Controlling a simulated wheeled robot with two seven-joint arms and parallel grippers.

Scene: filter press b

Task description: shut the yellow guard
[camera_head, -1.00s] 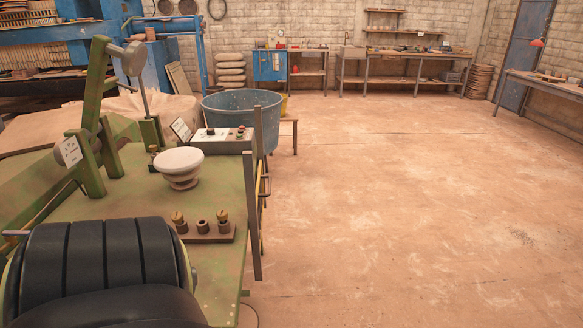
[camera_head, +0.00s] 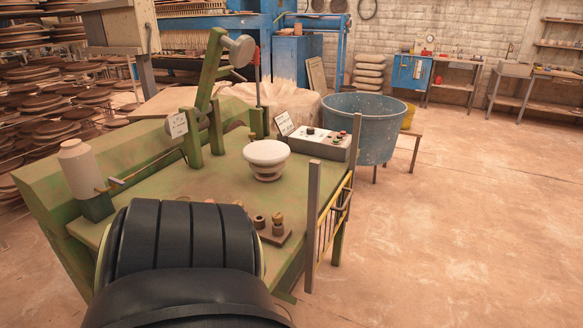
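The yellow guard (camera_head: 337,214) is a frame of thin yellow bars at the right side of the green machine (camera_head: 210,185). I see it at a steep angle, behind a grey upright post (camera_head: 312,225). A handle-like bar shows near its upper right part. The guard stands along the machine's right edge, beside the worktop and not across it. I cannot tell which side is hinged. Neither of my grippers is in view.
A white-topped round mould (camera_head: 267,158), a control box (camera_head: 322,143) and a small block with brass fittings (camera_head: 273,230) sit on the machine. A blue tub (camera_head: 365,125) stands behind. Shelves of discs fill the left. The floor (camera_head: 470,220) at right is clear.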

